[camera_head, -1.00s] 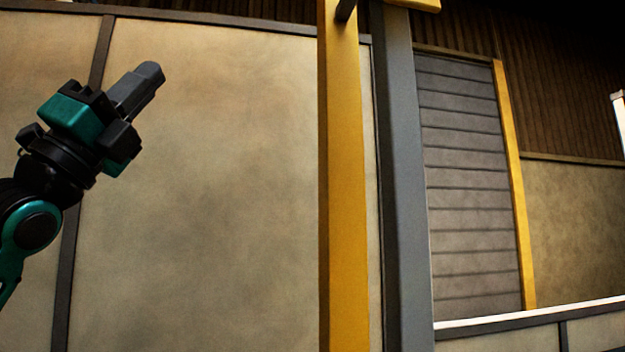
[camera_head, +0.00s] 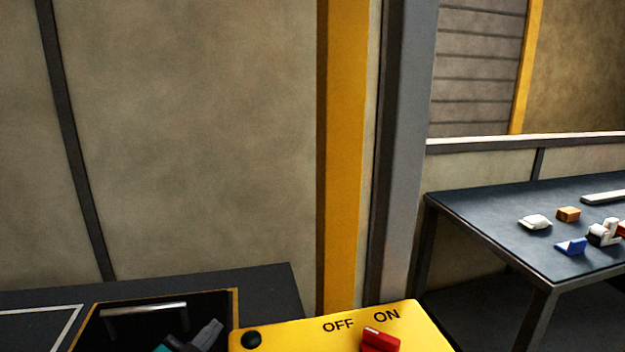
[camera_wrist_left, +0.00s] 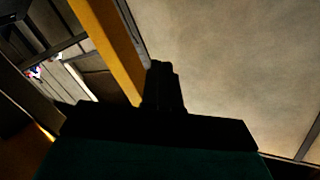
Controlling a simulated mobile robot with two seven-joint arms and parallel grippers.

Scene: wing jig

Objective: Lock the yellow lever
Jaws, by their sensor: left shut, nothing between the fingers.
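No yellow lever can be made out in these views. A yellow box (camera_head: 290,340) marked OFF and ON stands at the bottom of the head view, cut off by the edge. A red switch (camera_head: 380,339) sits on it below the ON mark, and a black round knob (camera_head: 251,340) is at its left corner. My left gripper (camera_head: 212,328) is shut and empty, just left of the yellow box, in front of a dark open-looking bin. In the left wrist view it is a dark silhouette (camera_wrist_left: 161,70) against the wall. My right gripper is not in view.
The dark bin (camera_head: 234,305) has a metal handle (camera_head: 144,309) and stands by a dark surface (camera_head: 270,282). A yellow post (camera_head: 345,150) and a grey post (camera_head: 402,150) rise behind. At right, a table (camera_head: 480,220) holds several small parts.

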